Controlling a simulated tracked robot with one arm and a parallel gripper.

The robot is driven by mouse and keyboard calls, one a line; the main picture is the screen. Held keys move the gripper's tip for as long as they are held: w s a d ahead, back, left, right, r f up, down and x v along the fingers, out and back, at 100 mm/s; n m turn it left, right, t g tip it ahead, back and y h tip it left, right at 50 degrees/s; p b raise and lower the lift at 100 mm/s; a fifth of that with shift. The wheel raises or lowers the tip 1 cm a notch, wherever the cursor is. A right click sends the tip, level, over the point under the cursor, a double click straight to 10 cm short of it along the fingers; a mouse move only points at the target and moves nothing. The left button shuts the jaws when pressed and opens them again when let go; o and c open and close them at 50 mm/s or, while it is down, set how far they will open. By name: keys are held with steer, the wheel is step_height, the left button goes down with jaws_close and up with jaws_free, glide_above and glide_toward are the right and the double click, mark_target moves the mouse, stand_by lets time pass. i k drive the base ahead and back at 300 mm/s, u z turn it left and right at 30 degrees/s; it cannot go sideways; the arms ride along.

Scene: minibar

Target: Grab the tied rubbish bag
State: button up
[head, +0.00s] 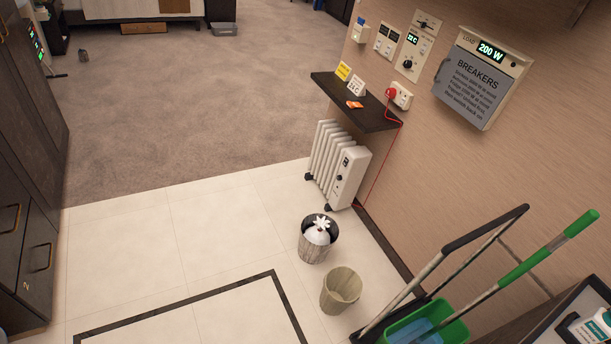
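A white tied rubbish bag (317,235) sits inside a grey, wood-patterned bin (313,251) on the tiled floor, right of the middle in the head view. Its knotted top, with spread white ends, stands up around the rim of the bin. A small reddish mark shows near the knot. The lower part of the bag is hidden by the bin wall. My gripper does not show in this view.
An empty beige bin (341,291) stands just in front. A white radiator (338,166) is behind, under a dark shelf (357,103). A cart with a green bucket (428,321) and a green-handled mop is at lower right. Cabinets (32,170) line the left. Tiles left of the bins are clear.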

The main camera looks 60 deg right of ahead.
mark_target(317, 234)
steer(key=u, duration=0.05)
steer(key=i, duration=2.45)
steer(key=z, duration=3.5)
steer(key=i, duration=1)
steer(key=z, duration=0.05)
